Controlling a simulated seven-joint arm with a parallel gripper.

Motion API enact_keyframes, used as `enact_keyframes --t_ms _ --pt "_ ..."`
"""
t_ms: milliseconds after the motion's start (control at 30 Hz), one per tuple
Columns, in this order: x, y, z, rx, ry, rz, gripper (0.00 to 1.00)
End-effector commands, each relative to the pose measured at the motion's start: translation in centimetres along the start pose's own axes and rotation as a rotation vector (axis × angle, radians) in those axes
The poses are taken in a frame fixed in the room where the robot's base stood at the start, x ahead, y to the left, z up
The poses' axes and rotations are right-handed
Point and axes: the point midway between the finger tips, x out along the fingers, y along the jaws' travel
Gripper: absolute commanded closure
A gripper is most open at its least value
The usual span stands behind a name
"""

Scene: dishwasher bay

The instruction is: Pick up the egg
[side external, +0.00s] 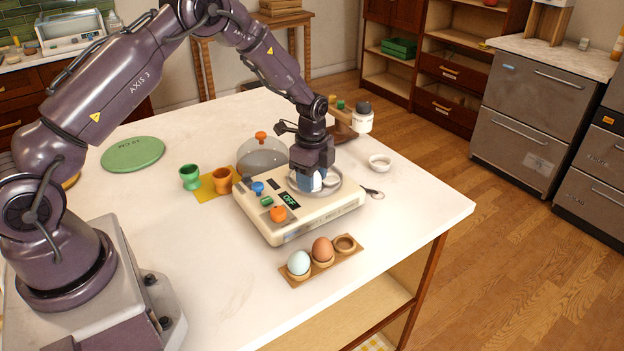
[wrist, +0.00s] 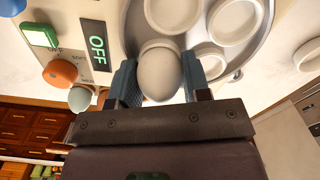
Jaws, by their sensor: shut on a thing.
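A white egg (wrist: 160,73) is between the blue fingers of my gripper (wrist: 158,85) in the wrist view. In the side view, my gripper (side external: 313,180) is shut on it at the cream egg cooker (side external: 300,218), over its round metal plate with several shallow cups. The egg shows there only as a small white patch, mostly hidden by the fingers. I cannot tell whether it still touches its cup. A pale blue egg (side external: 299,263) and a brown egg (side external: 322,250) stand in a wooden holder (side external: 346,246) in front of the cooker.
A clear domed lid (side external: 262,155) with an orange knob stands behind the cooker. A green cup (side external: 190,177) and an orange cup (side external: 222,180) are to its left. A small white bowl (side external: 380,162) and a white-bodied jar (side external: 362,122) are to the right. The front right tabletop is clear.

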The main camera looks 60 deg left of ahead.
Motion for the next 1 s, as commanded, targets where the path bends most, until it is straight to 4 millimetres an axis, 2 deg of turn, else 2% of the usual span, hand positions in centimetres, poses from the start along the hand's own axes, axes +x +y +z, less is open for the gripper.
enact_keyframes --t_ms 267,367,500,800,1000 --pt "-0.5 0.0 0.0 0.0 0.0 -0.001 0.62" --pt "-1.3 -0.1 0.0 0.0 0.001 -0.003 0.62" --pt "-3.5 0.0 0.0 0.0 0.001 -0.003 0.62" --pt "-9.7 5.7 1.1 -0.001 0.0 -0.002 0.62" --pt "-11.5 10.2 1.9 0.0 0.0 -0.001 0.62"
